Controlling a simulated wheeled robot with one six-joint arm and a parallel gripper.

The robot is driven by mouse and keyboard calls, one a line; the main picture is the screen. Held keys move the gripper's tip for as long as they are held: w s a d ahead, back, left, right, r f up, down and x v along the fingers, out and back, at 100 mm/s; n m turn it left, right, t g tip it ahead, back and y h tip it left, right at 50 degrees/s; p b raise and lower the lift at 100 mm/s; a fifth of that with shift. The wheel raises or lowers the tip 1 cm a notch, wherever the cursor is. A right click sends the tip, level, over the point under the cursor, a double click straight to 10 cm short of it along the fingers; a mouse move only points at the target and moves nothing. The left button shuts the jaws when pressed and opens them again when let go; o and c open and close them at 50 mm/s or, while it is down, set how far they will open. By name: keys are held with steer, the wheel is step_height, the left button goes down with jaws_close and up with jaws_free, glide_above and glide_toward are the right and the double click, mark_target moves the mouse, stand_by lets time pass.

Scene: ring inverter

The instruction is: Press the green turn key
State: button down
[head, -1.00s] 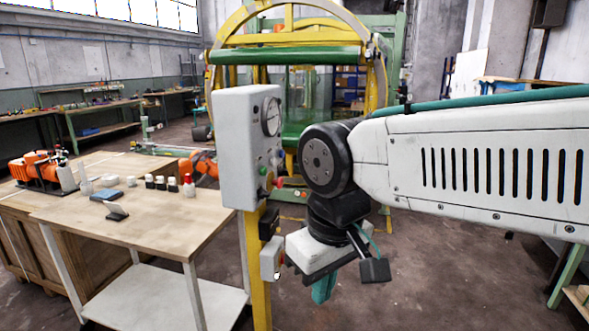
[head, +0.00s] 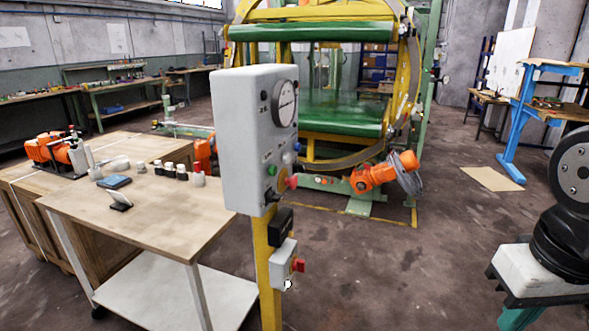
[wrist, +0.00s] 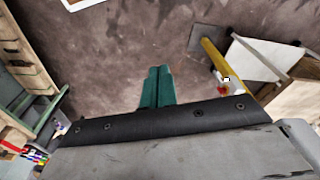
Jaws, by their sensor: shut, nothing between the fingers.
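The grey control box (head: 245,140) stands on a yellow post (head: 262,262), with a round dial on its face. A small green control (head: 272,170) sits low on that face, next to a red knob (head: 291,182). Whether the green control is the turn key is too small to tell. My gripper (head: 518,319) is at the lower right of the head view, well apart from the box, its teal fingers partly cut off by the frame edge. In the wrist view the fingers (wrist: 157,90) are together, empty, over bare floor.
A smaller box (head: 283,265) with a red switch is lower on the post. A wooden-topped table (head: 150,225) stands left of it. The large ring machine with green rollers (head: 340,115) is behind. The floor (head: 400,265) between post and arm is clear.

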mark_target(273, 171)
steer(key=w+a+n+t+y, duration=0.1)
steer(key=w+a+n+t, duration=0.25)
steer(key=w, duration=0.75)
steer(key=w+a+n+t, duration=0.2)
steer(key=w+a+t, duration=0.2)
steer(key=w, duration=0.8)
steer(key=w+a+r+n+t+y, duration=0.2)
steer(key=w+a+n+t+y, duration=0.2)
steer(key=w+a, duration=0.5)
steer(key=a+n+y, duration=0.1)
steer(key=a, duration=0.2)
steer(key=shift+a+y, duration=0.3)
steer(key=shift+a, duration=0.1)
steer(key=shift+r+n, duration=0.1)
steer(key=shift+n, duration=0.15)
steer(key=w+a, duration=0.3)
steer(key=a, duration=0.5)
steer(key=shift+a, duration=0.2)
